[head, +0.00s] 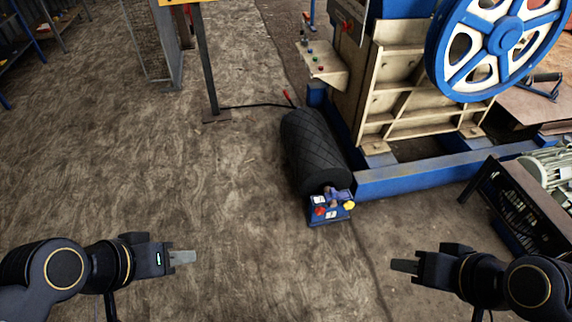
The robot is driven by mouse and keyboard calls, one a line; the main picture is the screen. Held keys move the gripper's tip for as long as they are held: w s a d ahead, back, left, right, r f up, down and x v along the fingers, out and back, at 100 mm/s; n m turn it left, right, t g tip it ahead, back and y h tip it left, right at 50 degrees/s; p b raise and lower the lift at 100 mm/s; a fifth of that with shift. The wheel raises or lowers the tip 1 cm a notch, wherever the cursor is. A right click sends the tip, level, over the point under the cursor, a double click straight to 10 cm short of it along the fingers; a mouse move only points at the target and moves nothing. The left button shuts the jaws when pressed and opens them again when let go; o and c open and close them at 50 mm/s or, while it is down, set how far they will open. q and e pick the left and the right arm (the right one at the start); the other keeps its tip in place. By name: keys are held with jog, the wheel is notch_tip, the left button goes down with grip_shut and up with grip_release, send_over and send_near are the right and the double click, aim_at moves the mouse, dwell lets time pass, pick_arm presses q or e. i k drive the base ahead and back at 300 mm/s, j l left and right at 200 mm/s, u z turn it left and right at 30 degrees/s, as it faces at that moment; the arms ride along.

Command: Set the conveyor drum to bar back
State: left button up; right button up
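The conveyor drum (312,148) is a black cylinder with a diamond-patterned surface, lying on the floor beside the crusher's blue base. At its near end sits a small blue control box (329,209) with a red knob (320,211), a yellow knob (349,205), pale labels and a purple-blue lever-like part (333,194). The lever's exact setting is too small to read. My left gripper (184,257) is left of the box and apart from it. My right gripper (403,265) is to its lower right, also apart. Both look empty; their finger gap is not clear.
The crusher (405,85) with its blue-and-white flywheel (500,40) stands at upper right on a blue beam (450,172). A sloped button panel (325,65) juts from it. A dark guard frame and motor (555,165) are at right. Floor at left is clear.

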aim_at(317, 163)
jog(key=j+z, duration=0.1)
jog(key=z, duration=0.45)
jog(key=i+j+z, duration=0.4)
jog(key=j+z, duration=0.25)
jog(key=i+j+z, duration=0.1)
jog(key=j+z, duration=0.2)
jog(key=i+j+z, duration=0.1)
jog(key=j, duration=0.5)
jog(key=i+j+z, duration=0.1)
jog(key=j, duration=0.45)
jog(key=i+j+z, duration=0.1)
jog(key=i+j, duration=0.15)
jog(key=j, duration=0.4)
jog(key=i+j+z, duration=0.1)
jog(key=j, duration=1.1)
jog(key=i+j, duration=0.55)
jog(key=j, duration=0.3)
jog(key=i+z, duration=0.05)
